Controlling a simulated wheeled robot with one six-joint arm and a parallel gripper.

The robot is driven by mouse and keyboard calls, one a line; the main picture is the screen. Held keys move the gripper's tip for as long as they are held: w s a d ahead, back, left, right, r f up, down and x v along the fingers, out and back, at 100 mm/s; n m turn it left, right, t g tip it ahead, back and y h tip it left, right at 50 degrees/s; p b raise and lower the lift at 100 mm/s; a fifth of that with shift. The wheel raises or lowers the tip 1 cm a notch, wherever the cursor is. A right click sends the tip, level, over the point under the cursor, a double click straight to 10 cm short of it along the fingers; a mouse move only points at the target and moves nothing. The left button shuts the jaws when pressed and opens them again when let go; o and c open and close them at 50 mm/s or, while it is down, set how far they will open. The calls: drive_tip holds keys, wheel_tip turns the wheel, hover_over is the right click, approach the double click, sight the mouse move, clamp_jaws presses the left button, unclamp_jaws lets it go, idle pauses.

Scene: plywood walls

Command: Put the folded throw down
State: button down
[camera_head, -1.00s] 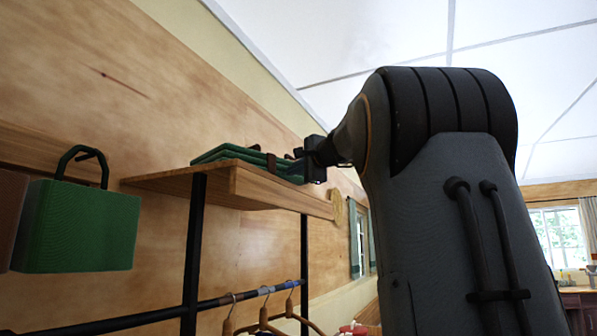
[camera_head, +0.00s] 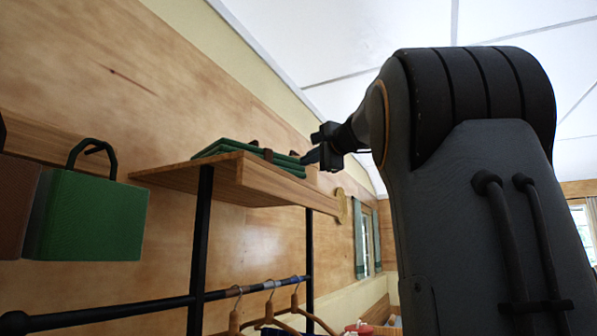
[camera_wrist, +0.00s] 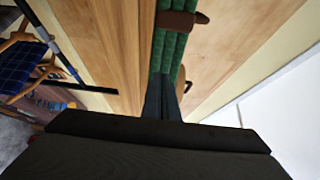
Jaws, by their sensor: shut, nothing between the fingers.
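The folded throw (camera_head: 232,149) is green with brown straps and lies flat on top of the wooden shelf (camera_head: 232,180). The throw also shows in the wrist view (camera_wrist: 172,58), with a brown strap across it. Whether the fingertips still touch the throw is hard to tell.
A green box-shaped bag (camera_head: 92,217) with a dark handle hangs at the left. Below the shelf is a black rail (camera_head: 255,288) with several wooden hangers (camera_head: 270,318). A plywood wall runs behind the shelf. A window (camera_head: 368,240) is further back.

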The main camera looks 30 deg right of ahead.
drive_tip(key=s+b, duration=0.2)
drive_tip(key=s, duration=0.4)
drive_tip(key=shift+s, duration=0.3)
drive_tip(key=shift+f, duration=0.15)
